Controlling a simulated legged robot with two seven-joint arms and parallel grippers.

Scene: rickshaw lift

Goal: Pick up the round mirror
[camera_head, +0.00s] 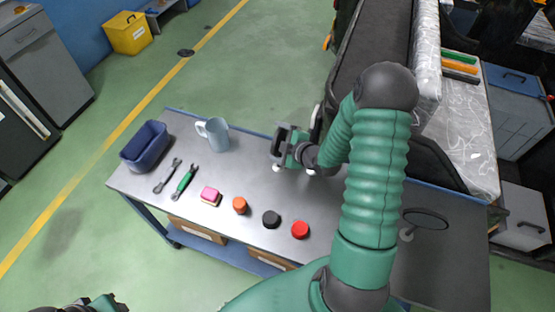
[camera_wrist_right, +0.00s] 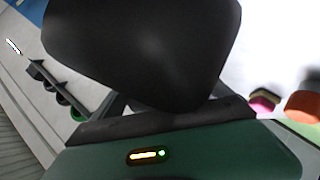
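My right gripper (camera_head: 279,150) is over the far middle of the table, well left of the mirror. A large dark shape fills much of the right wrist view, and I cannot tell whether its fingers are open. A piece of my left arm or gripper (camera_head: 100,303) shows at the bottom left edge, mostly out of frame.

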